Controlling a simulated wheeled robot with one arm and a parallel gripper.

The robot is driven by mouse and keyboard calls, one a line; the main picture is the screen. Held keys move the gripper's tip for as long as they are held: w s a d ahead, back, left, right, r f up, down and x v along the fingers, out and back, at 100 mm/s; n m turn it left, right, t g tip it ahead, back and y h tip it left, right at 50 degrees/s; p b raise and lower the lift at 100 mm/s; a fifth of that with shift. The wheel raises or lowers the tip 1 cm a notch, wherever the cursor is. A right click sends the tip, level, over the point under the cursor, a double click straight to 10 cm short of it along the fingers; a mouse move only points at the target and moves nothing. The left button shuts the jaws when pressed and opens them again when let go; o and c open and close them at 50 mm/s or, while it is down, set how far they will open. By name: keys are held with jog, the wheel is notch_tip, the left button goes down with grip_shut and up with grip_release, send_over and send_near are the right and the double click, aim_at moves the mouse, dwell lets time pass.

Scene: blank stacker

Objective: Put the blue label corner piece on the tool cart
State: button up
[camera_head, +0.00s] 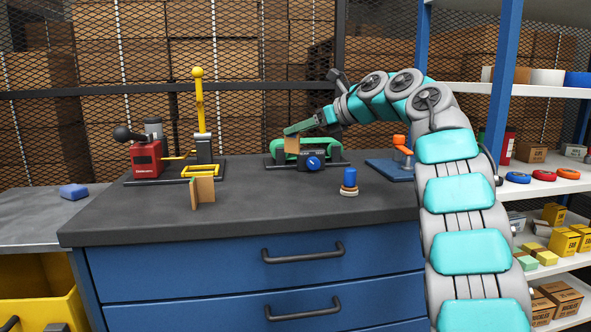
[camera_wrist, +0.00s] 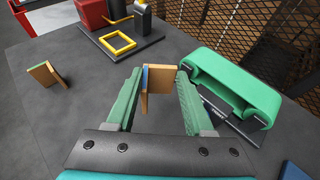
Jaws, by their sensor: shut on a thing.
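My gripper (camera_wrist: 158,90) has green fingers, one on each side of a small wooden corner piece (camera_wrist: 160,78) with a blue strip on its left edge in the wrist view. The fingers are shut on this piece, holding it upright. In the head view the held piece (camera_head: 291,145) is under my gripper (camera_head: 298,129), in front of the green device; its blue strip does not show there. A second wooden corner piece (camera_head: 202,190) stands on the dark worktop (camera_head: 270,215); it also shows in the wrist view (camera_wrist: 46,73). I cannot tell which surface is the tool cart.
A green device (camera_head: 320,146) with a blue knob is close to my gripper. A red machine with a yellow lever (camera_head: 200,110) stands at the back left. A blue stamp (camera_head: 349,180) is front right.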

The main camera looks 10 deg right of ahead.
jog(key=shift+f+b, duration=0.9)
jog(key=shift+f, duration=2.9)
jog(key=shift+f, duration=0.1)
jog(key=shift+f, duration=0.15)
jog(key=o, duration=1.3)
jog(key=shift+r, duration=0.25)
jog(key=shift+s+d+r, duration=0.1)
jog(key=shift+s+d, duration=0.05)
jog(key=b+v, duration=0.1)
jog(key=v, duration=1)
jog(key=shift+s+d, duration=0.15)
jog(key=shift+d, duration=0.05)
